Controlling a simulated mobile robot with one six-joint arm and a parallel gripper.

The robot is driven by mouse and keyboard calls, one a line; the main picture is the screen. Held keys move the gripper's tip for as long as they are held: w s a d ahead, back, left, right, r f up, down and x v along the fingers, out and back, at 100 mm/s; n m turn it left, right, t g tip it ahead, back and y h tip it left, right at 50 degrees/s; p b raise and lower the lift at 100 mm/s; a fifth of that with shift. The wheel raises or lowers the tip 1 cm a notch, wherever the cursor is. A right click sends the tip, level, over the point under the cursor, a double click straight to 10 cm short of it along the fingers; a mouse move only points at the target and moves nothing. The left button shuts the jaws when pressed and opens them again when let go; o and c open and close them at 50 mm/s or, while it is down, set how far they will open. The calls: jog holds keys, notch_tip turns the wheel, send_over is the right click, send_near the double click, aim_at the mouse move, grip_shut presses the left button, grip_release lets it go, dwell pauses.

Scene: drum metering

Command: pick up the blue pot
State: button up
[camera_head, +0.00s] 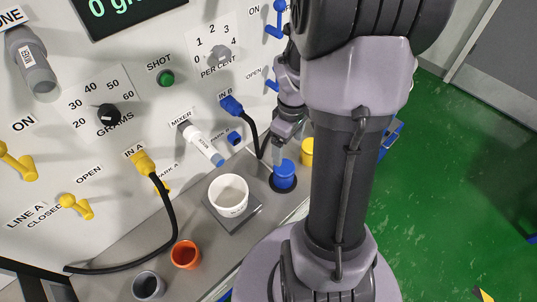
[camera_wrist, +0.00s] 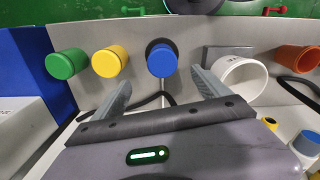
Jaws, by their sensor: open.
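The blue pot (camera_head: 284,177) stands upright on a dark round spot on the grey ledge, right of the white tub. In the wrist view the blue pot (camera_wrist: 162,61) shows ahead of my gripper (camera_wrist: 161,80), roughly centred between the fingertips. My gripper (camera_head: 278,152) is open and empty, close to the pot in the head view, where my arm partly hides the area. I cannot tell how far the fingertips are from the pot.
A white tub (camera_head: 228,194) stands on a grey plate left of the pot. A yellow pot (camera_head: 306,151) is close behind on the right; a green pot (camera_wrist: 66,64) is beyond it. Orange (camera_head: 185,254) and grey (camera_head: 148,286) pots are farther left. A black cable (camera_head: 252,130) hangs from IN B nearby.

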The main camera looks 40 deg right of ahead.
aim_at(286, 166)
notch_tip(286, 166, down, 10)
jog(key=b, duration=0.3)
jog(key=shift+w+f+b, duration=0.1)
jog(key=shift+b, duration=0.25)
jog(key=f+b, duration=0.2)
jog(key=f, duration=0.1)
jog(key=f+b, duration=0.1)
jog(key=f, duration=0.1)
jog(key=shift+a+f, duration=0.15)
jog(key=shift+a, duration=0.15)
jog(key=c, duration=1.7)
jog(key=shift+r, duration=0.25)
